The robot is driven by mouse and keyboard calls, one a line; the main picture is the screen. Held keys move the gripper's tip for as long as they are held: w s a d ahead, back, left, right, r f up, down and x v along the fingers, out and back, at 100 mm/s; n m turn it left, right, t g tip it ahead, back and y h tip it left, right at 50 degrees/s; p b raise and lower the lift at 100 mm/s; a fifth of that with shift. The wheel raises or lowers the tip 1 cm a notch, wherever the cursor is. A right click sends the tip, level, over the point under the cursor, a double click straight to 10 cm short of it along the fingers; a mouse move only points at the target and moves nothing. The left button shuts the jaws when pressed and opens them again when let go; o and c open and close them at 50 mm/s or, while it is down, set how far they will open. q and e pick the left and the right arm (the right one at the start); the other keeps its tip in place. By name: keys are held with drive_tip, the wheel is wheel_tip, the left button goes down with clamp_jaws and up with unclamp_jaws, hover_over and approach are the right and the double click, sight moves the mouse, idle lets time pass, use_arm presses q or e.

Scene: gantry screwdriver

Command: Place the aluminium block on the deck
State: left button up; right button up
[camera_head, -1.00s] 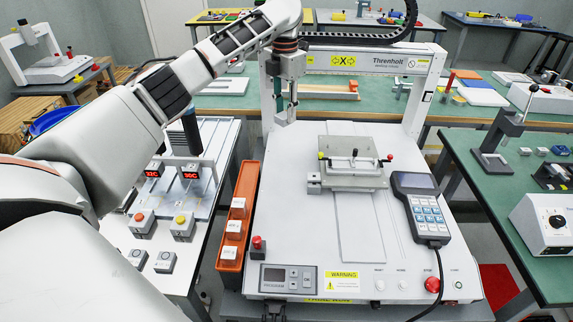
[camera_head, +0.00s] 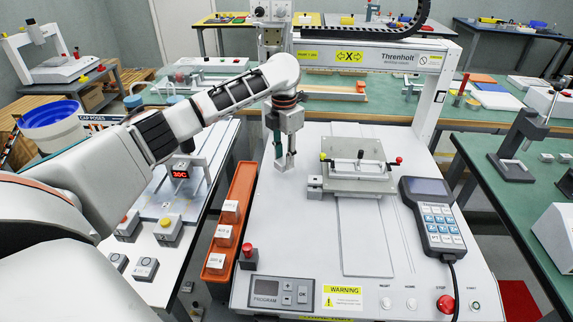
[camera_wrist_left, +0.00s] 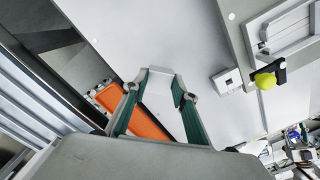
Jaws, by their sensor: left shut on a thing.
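My left gripper (camera_head: 285,163) is shut on the aluminium block, a small light-grey piece (camera_wrist_left: 158,86) seen between the green-lined fingers in the left wrist view. In the head view the block is hard to tell from the fingertips. The gripper points down over the back left part of the white deck (camera_head: 300,235), left of the clamping fixture (camera_head: 358,176). I cannot tell whether the block touches the deck. My right gripper is in neither view.
An orange tray (camera_head: 236,190) with several white labelled blocks lies along the deck's left side. A small grey block (camera_head: 314,187) sits at the fixture's left edge. A handheld pendant (camera_head: 432,217) lies at the right. The gantry beam (camera_head: 365,57) spans behind. The front-left deck is clear.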

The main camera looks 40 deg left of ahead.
use_arm(q)
wheel_tip(320, 180, down, 3)
drive_tip(key=shift+r, duration=0.2)
drive_tip(key=shift+f, duration=0.2)
drive_tip(key=shift+r, duration=0.3)
clamp_jaws()
drive_tip(key=shift+f, duration=0.15)
drive_tip(key=o, duration=1.1)
unclamp_jaws()
drive_tip(key=shift+o, duration=0.2)
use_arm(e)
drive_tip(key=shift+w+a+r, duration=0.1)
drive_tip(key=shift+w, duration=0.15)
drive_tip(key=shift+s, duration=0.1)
